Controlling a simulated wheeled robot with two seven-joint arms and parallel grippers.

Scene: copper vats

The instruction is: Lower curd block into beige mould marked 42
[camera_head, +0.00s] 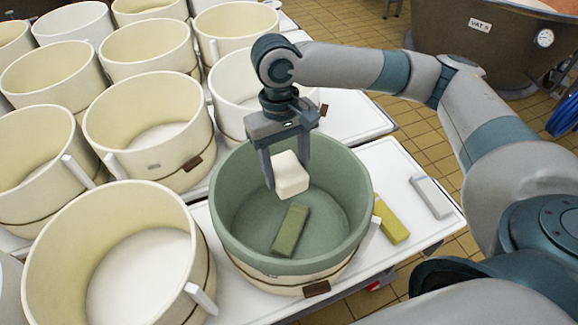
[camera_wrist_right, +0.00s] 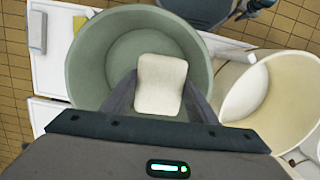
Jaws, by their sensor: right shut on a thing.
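A pale cream curd block (camera_head: 290,175) is between the fingers of my right gripper (camera_head: 287,170), which is shut on it. In the right wrist view the block (camera_wrist_right: 161,85) sits between the two fingers. The block hangs tilted over the open mouth of a round mould with a grey-green inside (camera_head: 241,200) and a cream lower outside. In the right wrist view the mould's rim (camera_wrist_right: 80,65) surrounds the block. An olive-green bar (camera_head: 290,230) lies on its floor below. No number 42 can be read on any mould. My left gripper is not in view.
Several cream moulds stand close at the left, the nearest (camera_head: 45,270) beside the green-lined one. A yellow bar (camera_head: 391,221) and a grey bar (camera_head: 431,197) lie on the white table (camera_head: 385,160) at right. A large vat (camera_head: 480,40) stands behind.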

